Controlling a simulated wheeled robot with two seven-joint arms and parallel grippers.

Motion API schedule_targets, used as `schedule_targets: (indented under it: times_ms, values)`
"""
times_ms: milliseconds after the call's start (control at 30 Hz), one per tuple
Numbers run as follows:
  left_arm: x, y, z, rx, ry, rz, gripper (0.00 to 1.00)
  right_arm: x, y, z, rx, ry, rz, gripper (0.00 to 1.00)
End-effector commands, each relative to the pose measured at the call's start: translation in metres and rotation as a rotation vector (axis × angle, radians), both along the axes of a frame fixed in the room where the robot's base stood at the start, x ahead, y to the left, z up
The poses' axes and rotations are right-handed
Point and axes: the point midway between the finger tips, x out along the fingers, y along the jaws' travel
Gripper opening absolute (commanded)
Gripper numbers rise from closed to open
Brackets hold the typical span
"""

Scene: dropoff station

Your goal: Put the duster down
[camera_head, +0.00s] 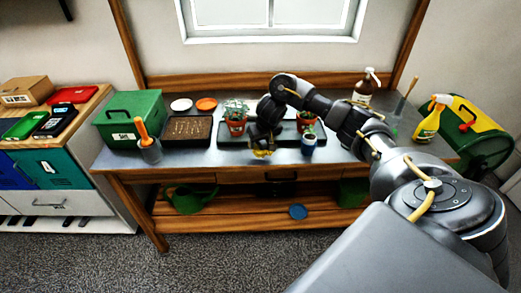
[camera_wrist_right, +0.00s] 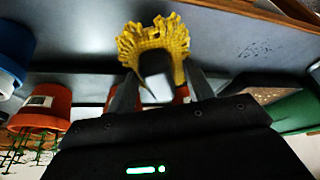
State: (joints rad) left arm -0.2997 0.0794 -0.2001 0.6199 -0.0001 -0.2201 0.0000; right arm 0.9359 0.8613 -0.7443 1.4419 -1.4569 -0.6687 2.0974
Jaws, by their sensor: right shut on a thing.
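The duster, with a yellow fringed head, shows below my right gripper near the front edge of the grey bench top (camera_head: 205,158). My right gripper (camera_head: 262,143) points down over the front middle of the bench. In the right wrist view the yellow duster head (camera_wrist_right: 178,38) spreads beyond the fingertips, and the fingers (camera_wrist_right: 163,88) are shut on its pale handle end. Whether the duster touches the bench top I cannot tell. My left gripper is not in view.
Potted plants in terracotta pots (camera_head: 236,127) stand on a dark tray behind the gripper, with a blue pot (camera_head: 308,146) to its right. A spray bottle (camera_head: 431,120) stands right. Bare bench shows left of the gripper.

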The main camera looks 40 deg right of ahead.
Motion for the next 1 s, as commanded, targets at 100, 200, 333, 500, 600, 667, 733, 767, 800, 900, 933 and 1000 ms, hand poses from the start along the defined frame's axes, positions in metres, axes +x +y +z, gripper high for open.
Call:
schedule_targets:
  times_ms: [100, 200, 333, 500, 600, 667, 733, 767, 800, 900, 933, 1000]
  values:
    - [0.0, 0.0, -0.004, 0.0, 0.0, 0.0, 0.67, -0.002, 0.0, -0.022, 0.0, 0.006, 0.001, 0.34]
    - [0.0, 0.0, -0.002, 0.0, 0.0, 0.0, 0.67, -0.001, 0.0, -0.029, 0.001, 0.003, 0.0, 0.34]
    - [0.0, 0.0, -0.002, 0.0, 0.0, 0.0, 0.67, 0.0, 0.0, -0.032, 0.0, 0.001, 0.001, 0.34]
    - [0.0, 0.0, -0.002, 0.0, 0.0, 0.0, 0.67, 0.0, 0.001, -0.032, 0.0, 0.001, 0.001, 0.34]
    - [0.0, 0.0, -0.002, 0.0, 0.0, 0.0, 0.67, -0.001, 0.001, -0.034, 0.0, 0.003, 0.001, 0.34]
    - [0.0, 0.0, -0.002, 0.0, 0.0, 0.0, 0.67, -0.001, 0.001, -0.035, 0.001, 0.002, 0.0, 0.56]
    - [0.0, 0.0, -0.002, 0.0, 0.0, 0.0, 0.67, 0.0, 0.001, -0.035, 0.0, 0.002, 0.001, 0.65]
    - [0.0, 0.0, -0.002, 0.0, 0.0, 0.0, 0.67, -0.001, 0.001, -0.035, 0.0, 0.002, 0.001, 0.69]
    - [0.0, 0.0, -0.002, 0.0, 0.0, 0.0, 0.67, -0.001, 0.001, -0.035, 0.0, 0.002, 0.001, 0.74]
    - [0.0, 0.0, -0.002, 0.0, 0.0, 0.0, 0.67, 0.0, 0.001, -0.035, 0.0, 0.002, 0.001, 0.74]
    - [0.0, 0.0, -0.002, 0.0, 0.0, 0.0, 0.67, 0.0, 0.001, -0.035, 0.0, 0.002, 0.001, 0.74]
    - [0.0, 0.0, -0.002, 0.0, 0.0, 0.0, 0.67, 0.0, 0.001, -0.035, 0.0, 0.002, 0.001, 0.74]
